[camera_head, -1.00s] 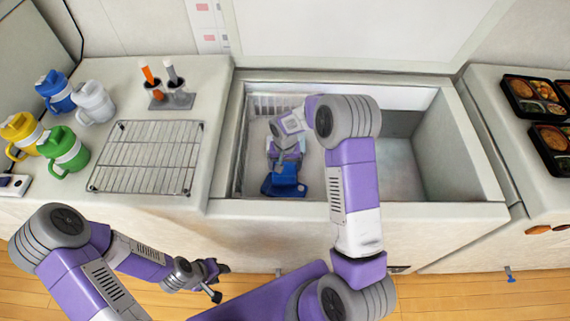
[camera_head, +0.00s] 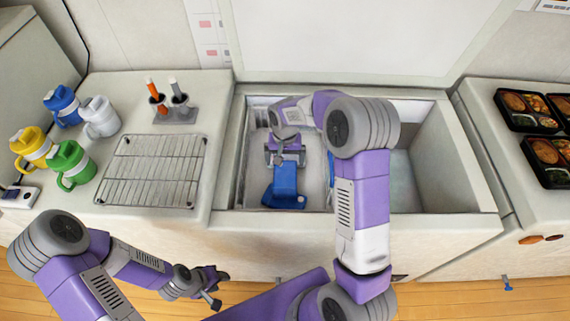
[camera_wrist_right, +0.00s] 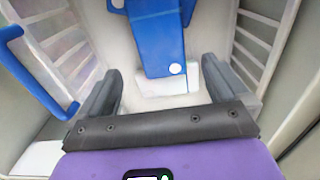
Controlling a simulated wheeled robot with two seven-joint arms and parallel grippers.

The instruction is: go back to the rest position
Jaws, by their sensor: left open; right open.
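My left gripper (camera_head: 213,285) is open and empty in front of the counter, low over the floor, in the head view. My right gripper (camera_head: 284,157) is inside the open chest (camera_head: 243,170), pointing down, with my right arm reaching over the front wall. In the right wrist view its two fingers (camera_wrist_right: 160,95) are spread wide apart. A blue object with a white part (camera_wrist_right: 158,38) lies between and beyond the fingers, and nothing is gripped. The same blue object (camera_head: 286,182) shows in the head view at the chest's left side. My arm hides part of the chest.
On the left counter stand blue, white, yellow and green jugs (camera_head: 68,165), a wire rack (camera_head: 155,170) and a holder (camera_head: 176,112) with two upright handles. Bento trays (camera_head: 530,110) lie on the right counter. The chest walls surround my right gripper. A blue handle (camera_wrist_right: 40,70) is near it.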

